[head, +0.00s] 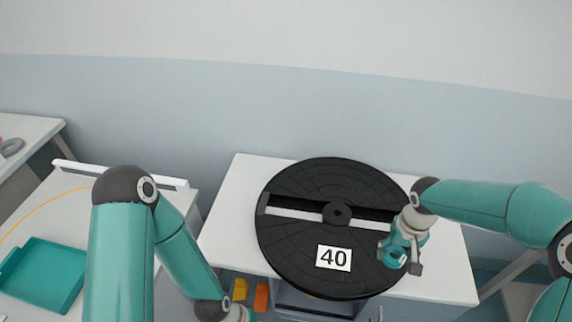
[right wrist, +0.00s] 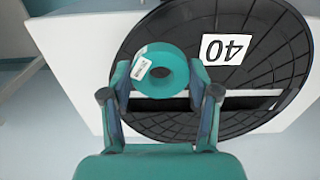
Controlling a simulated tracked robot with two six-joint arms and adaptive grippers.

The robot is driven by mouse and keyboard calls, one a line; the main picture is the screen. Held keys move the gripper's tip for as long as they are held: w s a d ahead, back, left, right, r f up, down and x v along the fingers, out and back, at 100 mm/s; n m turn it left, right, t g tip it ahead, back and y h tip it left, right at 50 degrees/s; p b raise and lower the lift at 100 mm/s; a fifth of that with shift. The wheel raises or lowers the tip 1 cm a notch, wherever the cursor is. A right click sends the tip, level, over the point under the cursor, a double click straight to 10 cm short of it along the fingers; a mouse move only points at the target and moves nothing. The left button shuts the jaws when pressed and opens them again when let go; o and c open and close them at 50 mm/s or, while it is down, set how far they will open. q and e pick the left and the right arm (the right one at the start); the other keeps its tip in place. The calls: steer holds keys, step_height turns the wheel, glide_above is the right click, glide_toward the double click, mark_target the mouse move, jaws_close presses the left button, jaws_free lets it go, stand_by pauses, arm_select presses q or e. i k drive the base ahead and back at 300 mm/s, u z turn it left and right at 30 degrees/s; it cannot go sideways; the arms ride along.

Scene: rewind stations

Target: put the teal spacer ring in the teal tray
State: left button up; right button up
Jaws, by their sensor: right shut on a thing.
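The teal spacer ring (head: 396,258) is in my right gripper (head: 400,265), over the lower right edge of the black round turntable. In the right wrist view the ring (right wrist: 178,64) sits between the two fingers of the right gripper (right wrist: 160,88), with a white label on its side. The right gripper is shut on it. The teal tray (head: 50,273) lies on the left table, far from the ring, and its visible floor is empty. My left arm comes down between them. Its gripper is cut off by the bottom edge of the head view.
The black turntable (head: 300,239), marked 40, covers most of the white middle table (head: 226,213). Yellow (head: 240,290) and orange (head: 262,296) blocks show below that table's front. A white rail (head: 85,171) edges the left table. A grey ring (head: 12,146) is at far left.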

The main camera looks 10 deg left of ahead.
mark_target(64, 278)
steer(key=u, duration=0.65)
steer(key=i, duration=0.25)
steer(key=u, duration=1.1)
steer(key=i, duration=0.55)
steer(key=u, duration=1.8)
